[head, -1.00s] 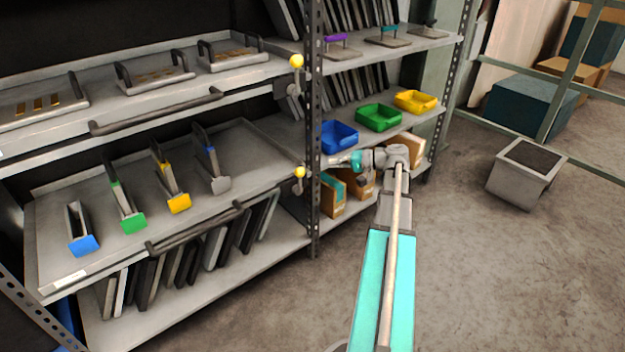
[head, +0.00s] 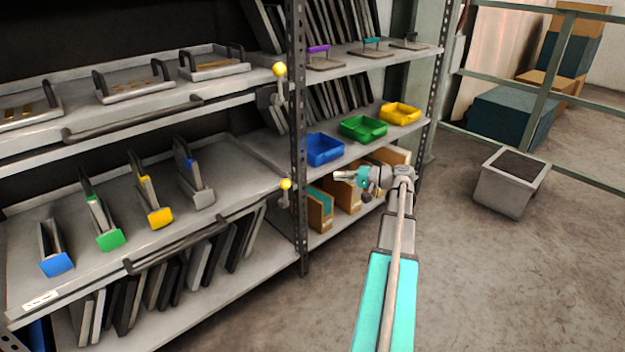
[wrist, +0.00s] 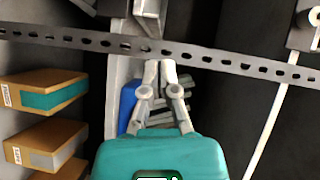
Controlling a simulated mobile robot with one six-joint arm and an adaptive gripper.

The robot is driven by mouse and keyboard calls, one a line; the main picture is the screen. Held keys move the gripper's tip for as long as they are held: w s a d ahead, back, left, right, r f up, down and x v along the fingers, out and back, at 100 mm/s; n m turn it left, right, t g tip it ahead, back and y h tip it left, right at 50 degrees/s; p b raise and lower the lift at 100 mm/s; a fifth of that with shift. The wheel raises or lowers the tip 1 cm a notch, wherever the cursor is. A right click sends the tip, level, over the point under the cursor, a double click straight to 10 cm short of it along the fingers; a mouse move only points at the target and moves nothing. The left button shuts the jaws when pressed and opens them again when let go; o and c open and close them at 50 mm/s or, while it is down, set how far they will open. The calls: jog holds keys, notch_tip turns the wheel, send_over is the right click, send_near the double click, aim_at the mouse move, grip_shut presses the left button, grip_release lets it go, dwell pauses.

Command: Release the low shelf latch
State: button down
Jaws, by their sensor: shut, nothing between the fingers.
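The low shelf latch has a yellow ball knob (head: 285,184) and sits at the post end of the lower pull-out shelf (head: 240,160). Its lever below the knob is small and hard to make out. My gripper (head: 338,176) is to the right of the knob, apart from it, in front of the boxes on the right-hand bay. In the wrist view my gripper's fingertips (wrist: 160,66) are together with nothing between them, near the perforated post (wrist: 215,58). I cannot identify the yellow knob in the wrist view.
The upright rack post (head: 299,130) stands between latch and gripper in the picture. An upper latch with a yellow knob (head: 279,69) is above. Blue (head: 323,150), green (head: 363,129) and yellow bins (head: 400,114) stand on the right bay. Floor at right is clear around a grey box (head: 510,185).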

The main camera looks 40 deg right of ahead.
aim_at(286, 193)
jog(key=s+a+b+x, duration=0.1)
jog(key=a+b+x, duration=0.1)
jog(key=x, duration=1)
jog(key=shift+a+f, duration=0.3)
jog(key=shift+a, duration=0.05)
jog(key=shift+d+p, duration=0.1)
jog(key=shift+p, duration=0.2)
